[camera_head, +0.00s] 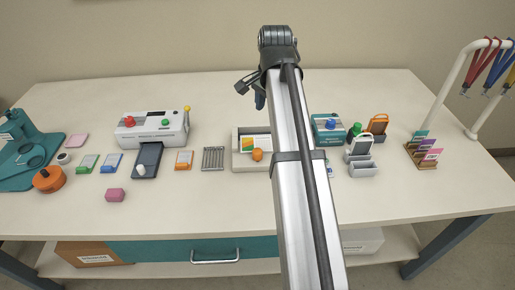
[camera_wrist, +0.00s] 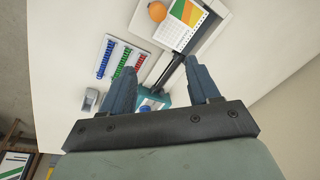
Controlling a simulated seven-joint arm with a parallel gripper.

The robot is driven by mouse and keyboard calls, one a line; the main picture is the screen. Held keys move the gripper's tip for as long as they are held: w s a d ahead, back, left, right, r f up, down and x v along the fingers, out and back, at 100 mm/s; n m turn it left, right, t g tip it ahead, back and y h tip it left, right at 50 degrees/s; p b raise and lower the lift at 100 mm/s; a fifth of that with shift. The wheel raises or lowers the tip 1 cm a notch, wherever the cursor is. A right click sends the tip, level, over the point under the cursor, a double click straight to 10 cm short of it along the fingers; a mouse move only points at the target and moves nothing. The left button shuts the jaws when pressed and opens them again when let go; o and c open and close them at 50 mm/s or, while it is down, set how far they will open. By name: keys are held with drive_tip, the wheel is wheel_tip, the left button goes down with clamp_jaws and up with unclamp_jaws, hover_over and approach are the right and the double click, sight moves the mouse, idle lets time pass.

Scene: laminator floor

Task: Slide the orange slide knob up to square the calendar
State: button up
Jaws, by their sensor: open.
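The orange slide knob (camera_head: 257,155) is a round ball at the front of a pale tray (camera_head: 240,166) in the head view. It also shows at the top edge of the wrist view (camera_wrist: 157,11). The calendar (camera_head: 251,142), with a green, yellow and orange picture, lies in the tray behind the knob; in the wrist view the calendar (camera_wrist: 187,22) lies beside the knob. My arm hides the tray's right side in the head view. My gripper (camera_wrist: 160,68) is open and empty, above the table and apart from the knob. Its fingers point toward the tray area.
A white laminator (camera_head: 152,128) stands left of the tray, with a grey grate (camera_head: 213,158) between. A teal device with a blue knob (camera_head: 329,124) and grey holders (camera_head: 361,168) stand to the right.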

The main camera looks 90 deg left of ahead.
sight(257, 150)
drive_tip(key=s+f, duration=0.1)
drive_tip(key=f, duration=0.4)
drive_tip(key=s+f+h, duration=0.1)
drive_tip(key=f, duration=0.5)
drive_tip(key=s+a+f+h, duration=0.1)
drive_tip(key=f, duration=0.4)
drive_tip(key=shift+s+f+n, duration=0.1)
drive_tip(key=shift+f+n, duration=0.05)
drive_tip(key=shift+n, duration=0.25)
clamp_jaws()
